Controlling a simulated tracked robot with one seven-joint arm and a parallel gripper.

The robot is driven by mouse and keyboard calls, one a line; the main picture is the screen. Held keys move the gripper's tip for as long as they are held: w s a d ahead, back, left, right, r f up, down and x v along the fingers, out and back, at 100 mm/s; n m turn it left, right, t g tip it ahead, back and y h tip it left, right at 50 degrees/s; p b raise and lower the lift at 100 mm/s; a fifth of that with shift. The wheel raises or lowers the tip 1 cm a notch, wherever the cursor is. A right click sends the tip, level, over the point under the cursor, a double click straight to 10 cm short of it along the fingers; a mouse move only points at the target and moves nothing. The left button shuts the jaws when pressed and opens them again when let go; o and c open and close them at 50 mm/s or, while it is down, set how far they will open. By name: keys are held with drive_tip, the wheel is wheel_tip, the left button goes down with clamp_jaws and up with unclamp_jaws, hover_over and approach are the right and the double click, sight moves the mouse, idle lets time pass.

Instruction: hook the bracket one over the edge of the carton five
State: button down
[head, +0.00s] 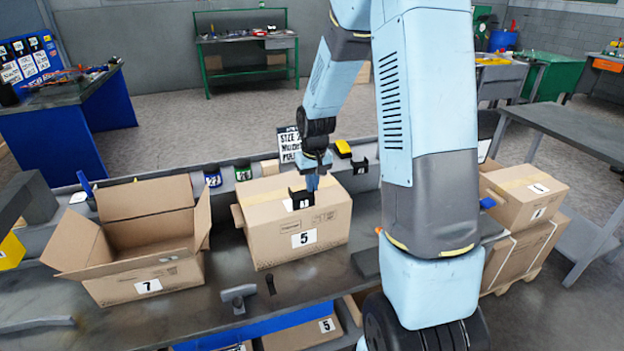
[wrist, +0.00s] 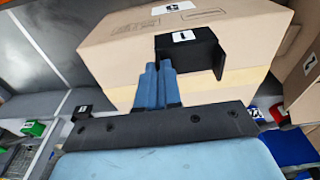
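Carton five (head: 325,225) is a brown box with a 5 label on its front, between the open carton and my arm. Bracket one (head: 292,192) is a small black hook with a white label, at the carton's upper front edge. In the wrist view bracket one (wrist: 205,52) lies across the edge between the carton's labelled side (wrist: 125,48) and its taped top. I cannot tell whether it touches the carton. My gripper (head: 312,184) points down there. In the wrist view its blue fingers (wrist: 158,72) are together on the bracket's left end.
An open carton (head: 150,290) labelled 7 stands to the left on the grey bench. Another black bracket (head: 360,166) stands behind carton five to the right. A grey T-shaped piece (head: 238,296) and a dark peg (head: 271,284) stand in front. More cartons (head: 520,205) are at the right.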

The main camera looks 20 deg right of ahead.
sight(312, 208)
drive_tip(key=shift+f, duration=2.85)
drive_tip(key=c, duration=1.2)
unclamp_jaws()
drive_tip(key=shift+c, duration=0.2)
wheel_tip(312, 208, up, 14)
drive_tip(key=s, duration=0.1)
drive_tip(key=shift+s+f, duration=0.25)
drive_tip(key=shift+s, duration=0.05)
drive_tip(key=shift+r, duration=0.1)
